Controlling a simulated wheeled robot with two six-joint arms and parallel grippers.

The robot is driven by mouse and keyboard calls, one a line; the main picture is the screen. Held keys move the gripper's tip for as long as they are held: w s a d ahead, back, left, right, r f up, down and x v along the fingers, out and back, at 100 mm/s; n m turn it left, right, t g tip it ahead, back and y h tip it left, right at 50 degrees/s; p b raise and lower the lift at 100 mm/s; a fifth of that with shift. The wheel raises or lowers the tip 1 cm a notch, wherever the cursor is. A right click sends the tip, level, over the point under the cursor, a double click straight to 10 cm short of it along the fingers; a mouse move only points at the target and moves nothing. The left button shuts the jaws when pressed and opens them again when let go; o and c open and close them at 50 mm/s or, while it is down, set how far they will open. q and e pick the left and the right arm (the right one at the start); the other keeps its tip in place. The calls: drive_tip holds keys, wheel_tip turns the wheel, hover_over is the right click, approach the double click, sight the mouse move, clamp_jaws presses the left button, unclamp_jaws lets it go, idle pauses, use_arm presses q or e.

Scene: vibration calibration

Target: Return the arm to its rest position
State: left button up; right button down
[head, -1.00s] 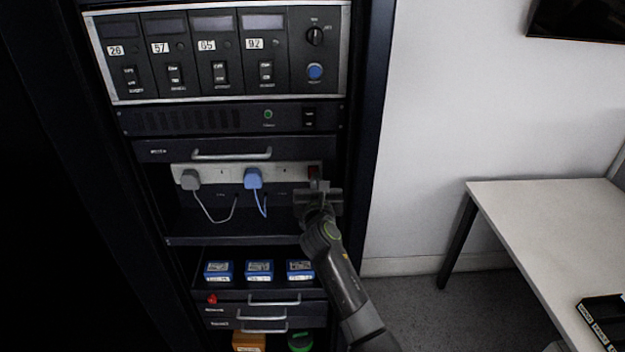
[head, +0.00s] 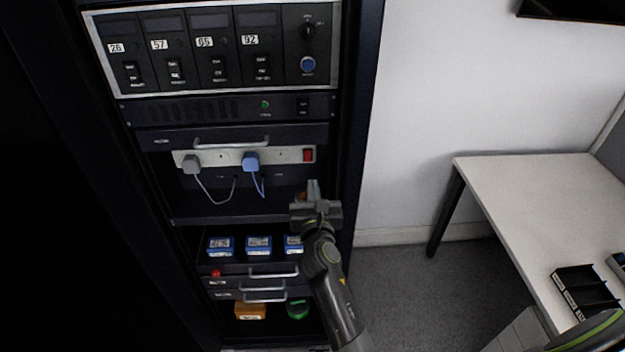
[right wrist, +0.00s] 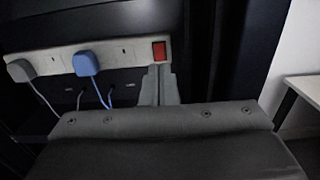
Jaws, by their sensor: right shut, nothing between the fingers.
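My right gripper (head: 313,190) is shut and empty in front of the rack, below the white power strip (head: 225,158). Its closed fingers (right wrist: 158,88) point at the rack just under the strip's red switch (right wrist: 159,51), apart from it as far as I can tell. The red switch also shows uncovered in the head view (head: 308,155). A grey plug (head: 191,164) and a blue plug (head: 251,162) sit in the strip. My right arm comes up from the bottom of the head view. My left gripper is not in view.
The panel of numbered modules (head: 215,45) fills the rack's top. Blue boxes (head: 258,246) sit in an open drawer, the right one partly behind my gripper. Orange (head: 250,311) and green (head: 297,309) items lie lower. A white table (head: 540,195) stands right, past open floor.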

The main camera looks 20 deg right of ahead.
idle(0.4)
drive_tip(key=s+d+f+m+g+y+b, duration=0.1)
drive_tip(key=s+f+m+g+b, duration=0.3)
drive_tip(key=f, duration=0.9)
drive_tip(key=s+d+f+m+g+y, duration=0.1)
drive_tip(key=s+f+m, duration=0.5)
drive_tip(key=f, duration=0.8)
drive_tip(key=s+d+f+m+g+y+b, duration=0.15)
drive_tip(key=s+f+m+g, duration=0.35)
drive_tip(key=f, duration=0.8)
drive_tip(key=s+d+f+m+g+b, duration=0.1)
drive_tip(key=s+f+m, duration=0.5)
drive_tip(key=s, duration=0.6)
drive_tip(key=s+d+f+m+g+b, duration=0.2)
drive_tip(key=s+f+m, duration=0.4)
drive_tip(key=s+f, duration=0.3)
drive_tip(key=s+d+f+m+g+b, duration=0.1)
drive_tip(key=s+d+f+m+g, duration=0.2)
drive_tip(key=s, duration=1.4)
wheel_tip(320, 180, down, 5)
drive_tip(key=m, duration=0.3)
drive_tip(key=shift+s+d+b, duration=0.2)
drive_tip(key=shift+d+b, duration=0.1)
drive_tip(key=shift+d, duration=0.05)
